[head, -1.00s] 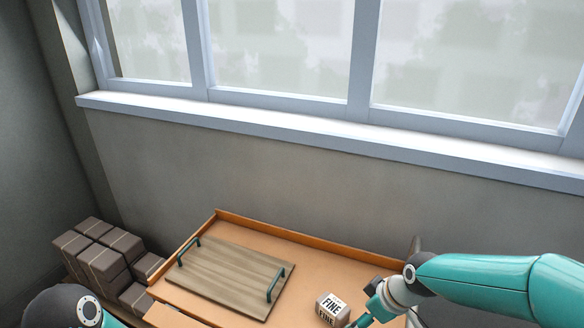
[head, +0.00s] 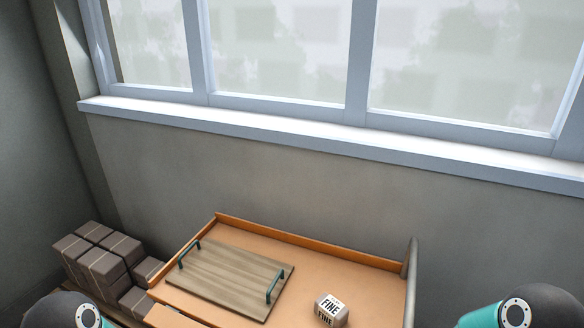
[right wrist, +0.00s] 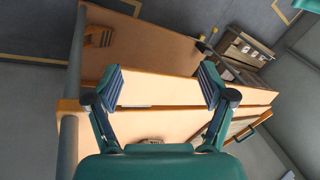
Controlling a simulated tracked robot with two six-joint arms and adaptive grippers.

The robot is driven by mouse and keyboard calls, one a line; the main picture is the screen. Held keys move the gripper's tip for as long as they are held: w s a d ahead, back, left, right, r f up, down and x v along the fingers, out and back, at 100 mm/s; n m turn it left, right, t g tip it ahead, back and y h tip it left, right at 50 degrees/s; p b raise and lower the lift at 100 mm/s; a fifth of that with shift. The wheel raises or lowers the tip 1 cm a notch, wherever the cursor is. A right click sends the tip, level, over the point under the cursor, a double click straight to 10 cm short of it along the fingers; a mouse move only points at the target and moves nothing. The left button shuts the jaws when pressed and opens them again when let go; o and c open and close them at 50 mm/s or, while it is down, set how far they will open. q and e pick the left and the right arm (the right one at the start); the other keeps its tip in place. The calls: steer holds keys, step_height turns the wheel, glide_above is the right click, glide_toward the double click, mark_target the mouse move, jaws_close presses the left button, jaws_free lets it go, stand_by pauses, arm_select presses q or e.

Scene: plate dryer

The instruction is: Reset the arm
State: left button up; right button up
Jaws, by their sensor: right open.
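My right gripper (right wrist: 161,88) is open and empty in the right wrist view, its two teal fingers with ribbed pads spread wide. In the head view only a rounded dark joint and a teal link of my right arm show at the lower right, and the gripper is out of frame. My left arm shows only as a dark rounded joint at the lower left, and its gripper is not visible.
An orange table (head: 371,276) with a raised rim holds a wooden tray (head: 222,280) with two teal handles and a small box marked FINE (head: 331,309). Stacked brown boxes (head: 98,262) stand left of the table. A wall and window (head: 275,48) are behind.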

steer(key=s+f+m, duration=0.3)
steer(key=s+f, duration=0.1)
steer(key=s, duration=0.3)
arm_select(q)
step_height(320, 180, down, 10)
steer(key=b, duration=1)
arm_select(e)
step_height(320, 180, down, 10)
steer(key=shift+a+r+g, duration=0.2)
steer(key=shift+g, duration=0.1)
arm_select(q)
steer(key=shift+c, duration=0.2)
arm_select(e)
steer(key=shift+c, duration=0.2)
